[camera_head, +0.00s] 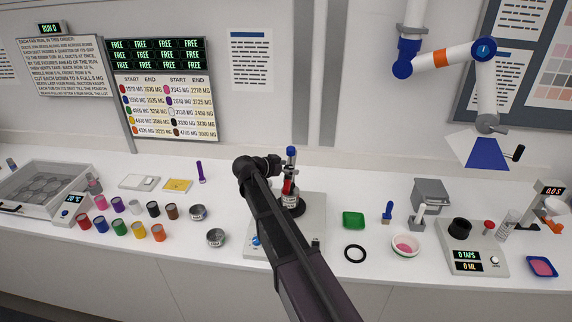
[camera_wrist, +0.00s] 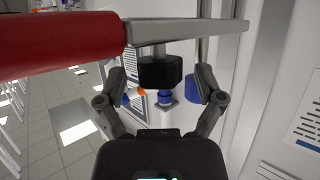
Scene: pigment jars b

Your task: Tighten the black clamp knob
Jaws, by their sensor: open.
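In the wrist view the black clamp knob (camera_wrist: 160,72) hangs below a grey metal bar (camera_wrist: 190,32) on a short stem. My gripper (camera_wrist: 160,84) is open, with one finger on each side of the knob and a visible gap at both sides. A red cylinder (camera_wrist: 60,45) lies along the bar at upper left. In the head view my arm reaches to an upright piece with a blue top (camera_head: 291,151) and a red part (camera_head: 288,187) on a pale base plate (camera_head: 312,240). The knob cannot be made out there, and my arm hides part of the plate.
Several coloured jars (camera_head: 120,228) and two metal bowls (camera_head: 215,237) stand left of my arm. A green tray (camera_head: 353,220), a black ring (camera_head: 355,254) and a pink-filled bowl (camera_head: 405,245) lie to the right. A white jointed arm (camera_head: 440,58) hangs at upper right.

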